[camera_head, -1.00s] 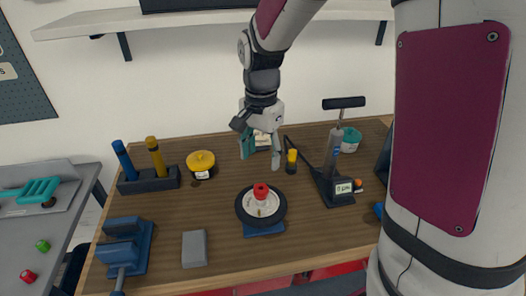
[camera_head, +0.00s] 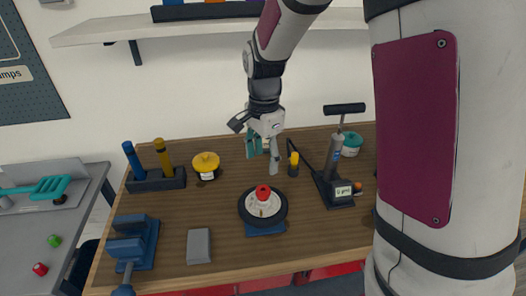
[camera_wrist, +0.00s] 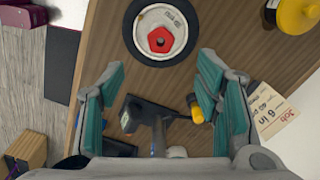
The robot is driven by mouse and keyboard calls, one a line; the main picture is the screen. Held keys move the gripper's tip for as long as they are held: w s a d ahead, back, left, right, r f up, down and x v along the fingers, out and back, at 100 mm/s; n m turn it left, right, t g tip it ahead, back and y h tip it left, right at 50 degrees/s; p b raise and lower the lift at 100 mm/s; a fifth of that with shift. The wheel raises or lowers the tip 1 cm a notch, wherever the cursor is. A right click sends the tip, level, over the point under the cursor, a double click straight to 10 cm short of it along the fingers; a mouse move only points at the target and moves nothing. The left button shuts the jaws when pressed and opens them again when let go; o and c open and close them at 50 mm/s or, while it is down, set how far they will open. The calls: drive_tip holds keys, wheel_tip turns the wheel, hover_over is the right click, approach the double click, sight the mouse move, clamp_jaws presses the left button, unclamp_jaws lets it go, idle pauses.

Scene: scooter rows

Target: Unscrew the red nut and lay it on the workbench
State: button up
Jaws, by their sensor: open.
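The red nut (camera_head: 263,192) sits on top of the pale hub of a small black-tyred wheel (camera_head: 244,210), which lies on a blue stand on the workbench (camera_head: 225,232). My gripper (camera_head: 263,158) is open and empty, above the bench and behind the wheel in the head view. In the wrist view its teal-padded fingers (camera_wrist: 160,92) are spread wide, and the nut lies beyond their tips, apart from them.
A pump (camera_head: 331,165) with a gauge and a yellow-capped bottle (camera_head: 293,165) stand right of my gripper. A yellow tin (camera_head: 206,167), a blue vise (camera_head: 130,243) and a grey block (camera_head: 198,246) are on the left. Bare bench lies between the block and wheel.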

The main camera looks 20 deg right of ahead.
sight(263, 192)
wheel_tip(263, 192, down, 12)
drive_tip(key=m+b, duration=0.1)
drive_tip(key=m, duration=3.4)
drive_tip(key=shift+r+b, duration=0.1)
drive_tip(key=shift+b, duration=0.25)
